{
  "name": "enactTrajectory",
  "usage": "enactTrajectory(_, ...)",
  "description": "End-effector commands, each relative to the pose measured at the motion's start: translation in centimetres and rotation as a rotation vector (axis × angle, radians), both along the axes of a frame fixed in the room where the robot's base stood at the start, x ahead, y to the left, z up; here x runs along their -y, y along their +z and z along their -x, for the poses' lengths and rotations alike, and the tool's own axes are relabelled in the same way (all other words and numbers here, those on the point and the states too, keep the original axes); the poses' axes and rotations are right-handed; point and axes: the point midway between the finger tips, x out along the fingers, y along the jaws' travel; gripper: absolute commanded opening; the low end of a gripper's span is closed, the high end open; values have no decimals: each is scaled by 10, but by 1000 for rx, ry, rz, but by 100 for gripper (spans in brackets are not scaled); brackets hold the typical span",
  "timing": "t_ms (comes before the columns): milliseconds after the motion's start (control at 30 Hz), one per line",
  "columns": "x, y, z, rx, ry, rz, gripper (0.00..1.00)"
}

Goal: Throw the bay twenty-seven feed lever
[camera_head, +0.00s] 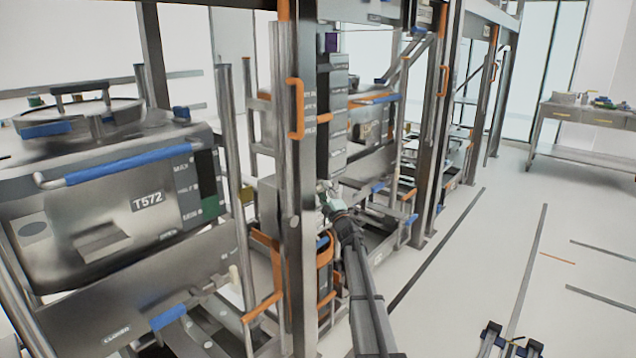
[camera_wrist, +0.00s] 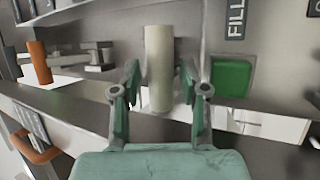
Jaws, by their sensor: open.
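A cream upright cylinder, apparently a lever grip (camera_wrist: 159,70), stands in the middle of the wrist view. My gripper (camera_wrist: 159,92) is open, with one green finger on each side of the cylinder. A narrow gap shows on both sides, and I cannot tell whether either finger touches it. In the head view my gripper (camera_head: 326,188) is small, at the end of my dark arm, beside a grey frame post (camera_head: 296,190). The cylinder cannot be made out there. No bay number twenty-seven is readable.
The wrist view shows a green square (camera_wrist: 231,78) below a FILL label (camera_wrist: 236,16), an orange upright grip (camera_wrist: 39,62) and an orange handle (camera_wrist: 38,149). In the head view, a steel bin marked T572 (camera_head: 100,220) sits left. The floor (camera_head: 480,240) is mostly clear at right.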

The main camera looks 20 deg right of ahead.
Motion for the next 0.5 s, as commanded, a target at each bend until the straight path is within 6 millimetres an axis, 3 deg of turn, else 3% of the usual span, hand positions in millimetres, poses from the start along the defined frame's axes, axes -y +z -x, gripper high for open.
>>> enactTrajectory(33,1,4,-13,0,0,0,44)
enactTrajectory(200,-1,14,-36,0,0,-1,44)
enactTrajectory(500,-2,22,-53,0,0,-1,44)
